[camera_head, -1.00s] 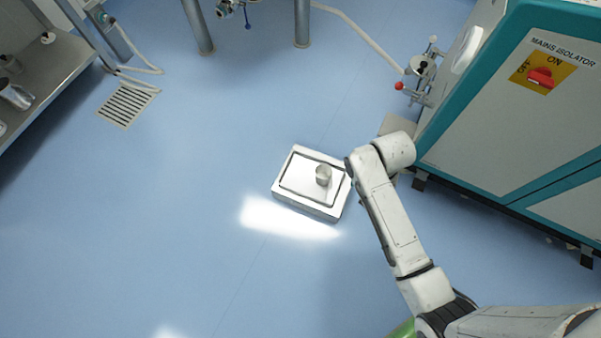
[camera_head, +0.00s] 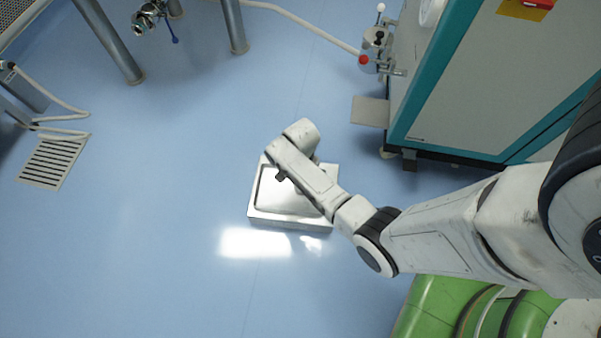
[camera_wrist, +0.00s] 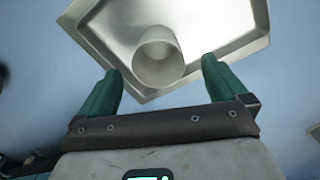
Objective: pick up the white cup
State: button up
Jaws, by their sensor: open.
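The white cup (camera_wrist: 157,57) stands on a shallow metal tray (camera_wrist: 232,32) in the wrist view, its round opening facing my camera. My gripper (camera_wrist: 158,82) is open, with its two green fingers spread at the left and right below the cup in the picture. The fingertips are near the cup's lower edge, and I cannot tell how far above it they are. Nothing is between the jaws' bases. In the head view the tray (camera_head: 262,208) lies on the floor, and my arm hides the cup.
A teal and grey machine cabinet (camera_head: 465,80) stands at the right, with a red-knobbed fitting (camera_head: 372,50) beside it. Metal legs (camera_head: 110,42) stand at the upper left, above a floor drain (camera_head: 54,161). The blue floor left of and below the tray is clear.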

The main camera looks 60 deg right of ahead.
jog(key=shift+s+d+f+b, duration=0.1)
jog(key=shift+s+f+b, duration=0.05)
jog(key=shift+f+b, duration=2.45)
jog(key=shift+f+p, duration=0.4)
jog(key=shift+p, duration=0.15)
jog(key=c, duration=1)
jog(key=shift+c, duration=0.2)
